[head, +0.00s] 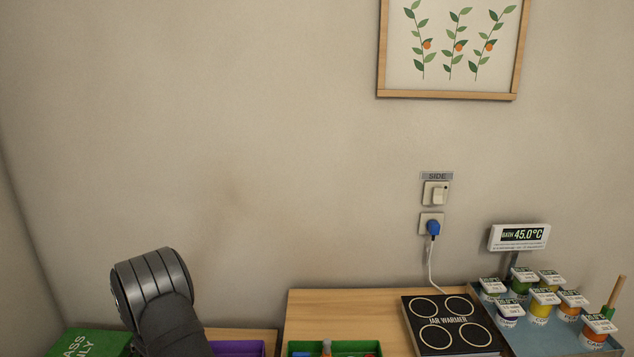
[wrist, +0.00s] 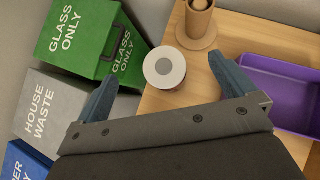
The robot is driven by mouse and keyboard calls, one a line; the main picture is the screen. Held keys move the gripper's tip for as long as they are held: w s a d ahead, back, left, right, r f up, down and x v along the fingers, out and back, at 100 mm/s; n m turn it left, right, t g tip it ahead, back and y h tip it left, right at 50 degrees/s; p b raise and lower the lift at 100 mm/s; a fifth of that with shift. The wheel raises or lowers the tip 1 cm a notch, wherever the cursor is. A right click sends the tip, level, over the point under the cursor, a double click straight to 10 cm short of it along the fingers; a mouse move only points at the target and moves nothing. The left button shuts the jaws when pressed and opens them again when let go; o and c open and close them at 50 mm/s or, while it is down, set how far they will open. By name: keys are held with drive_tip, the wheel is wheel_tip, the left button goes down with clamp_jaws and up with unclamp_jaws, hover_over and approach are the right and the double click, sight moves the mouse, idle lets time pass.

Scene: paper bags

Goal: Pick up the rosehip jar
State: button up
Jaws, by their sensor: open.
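A round white-rimmed thing with a grey disc on top, perhaps a lidded jar (wrist: 165,68), stands on the wooden table in the wrist view. No label shows on it, so I cannot tell if it is the rosehip jar. My gripper (wrist: 163,72) is open, with one blue finger to the left of this thing and one to the right. It touches neither finger that I can see. Several small labelled jars (head: 541,306) with white lids stand in a blue-grey tray (head: 538,336) at the right of the head view. Their labels are too small to read. My gripper does not show in the head view.
A green glass bin (wrist: 75,35), a grey house waste bin (wrist: 45,105) and a blue bin (wrist: 22,160) stand left of the table. A purple tray (wrist: 290,118) lies right; a brown stand (wrist: 197,35) is behind. The jar warmer (head: 450,325) is beside the jar tray.

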drive_tip(key=shift+c, duration=0.2)
drive_tip(key=shift+c, duration=1.1)
